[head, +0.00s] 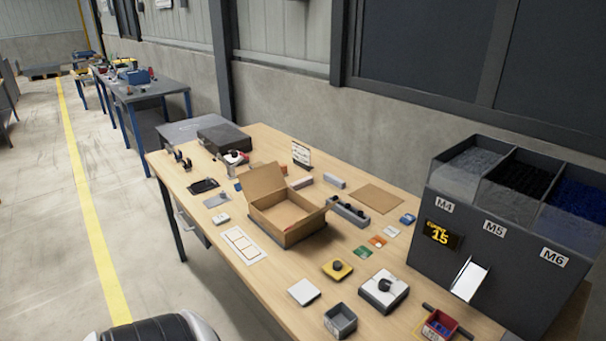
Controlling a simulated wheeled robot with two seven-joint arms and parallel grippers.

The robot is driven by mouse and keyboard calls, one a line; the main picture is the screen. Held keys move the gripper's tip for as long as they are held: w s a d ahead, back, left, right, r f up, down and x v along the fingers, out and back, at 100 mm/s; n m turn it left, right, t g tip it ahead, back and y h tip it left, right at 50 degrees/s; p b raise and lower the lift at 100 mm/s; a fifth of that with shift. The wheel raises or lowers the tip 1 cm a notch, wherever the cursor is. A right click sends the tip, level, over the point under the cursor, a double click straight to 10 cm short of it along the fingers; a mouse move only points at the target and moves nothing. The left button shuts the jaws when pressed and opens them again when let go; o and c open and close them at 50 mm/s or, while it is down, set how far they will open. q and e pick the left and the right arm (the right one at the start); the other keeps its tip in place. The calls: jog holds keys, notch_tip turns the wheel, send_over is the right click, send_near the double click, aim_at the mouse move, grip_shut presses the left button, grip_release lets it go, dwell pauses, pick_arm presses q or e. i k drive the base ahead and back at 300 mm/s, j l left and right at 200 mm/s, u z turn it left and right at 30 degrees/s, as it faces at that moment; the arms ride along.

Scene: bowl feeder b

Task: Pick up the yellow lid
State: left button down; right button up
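A small square yellow lid (330,274) with a round black knob on top lies on the wooden table (285,290), right of the middle of the head view. It lies flat, apart from the things around it. Neither of my grippers shows in the head view.
An open cardboard box (284,237) stands behind and left of the lid. A white block with a black knob (383,291) is to its right, a white square (304,292) to its left. A grey bin (340,320) stands in front. A dark feeder (480,245) fills the right side.

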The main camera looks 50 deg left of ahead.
aim_at(336, 268)
jog(key=u, duration=1.4)
